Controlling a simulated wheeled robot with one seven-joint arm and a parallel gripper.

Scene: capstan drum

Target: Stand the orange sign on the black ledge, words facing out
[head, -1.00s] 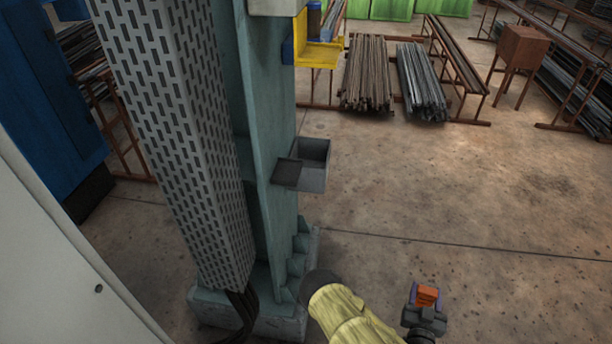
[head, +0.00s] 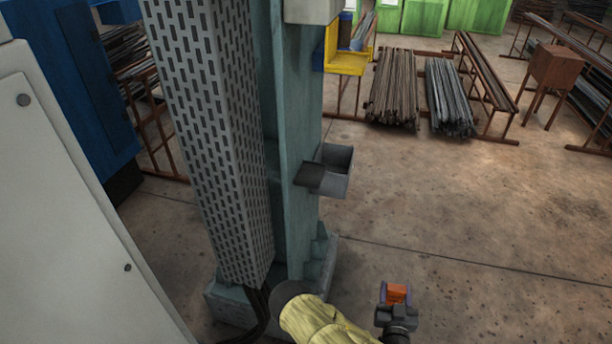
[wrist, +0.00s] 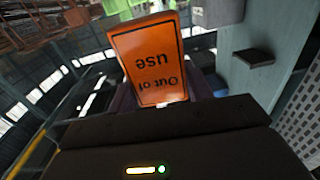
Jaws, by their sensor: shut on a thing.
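The orange sign (head: 397,292) is held in my gripper (head: 396,299) low in the head view, right of the teal column. In the wrist view the sign (wrist: 153,50) stands up from between the fingers, its words "Out of use" facing that camera and upside down in the picture. My gripper (wrist: 165,97) is shut on its lower end there. The black ledge (head: 309,175) is a small dark plate on the column, up and left of the sign in the head view. It also shows in the wrist view (wrist: 254,57), right of the sign and apart from it.
A grey open box (head: 336,184) sits on the column right beside the ledge. The teal column (head: 301,120) and a slotted grey cover (head: 215,130) rise at left. A yellow bracket (head: 347,63) is higher up.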

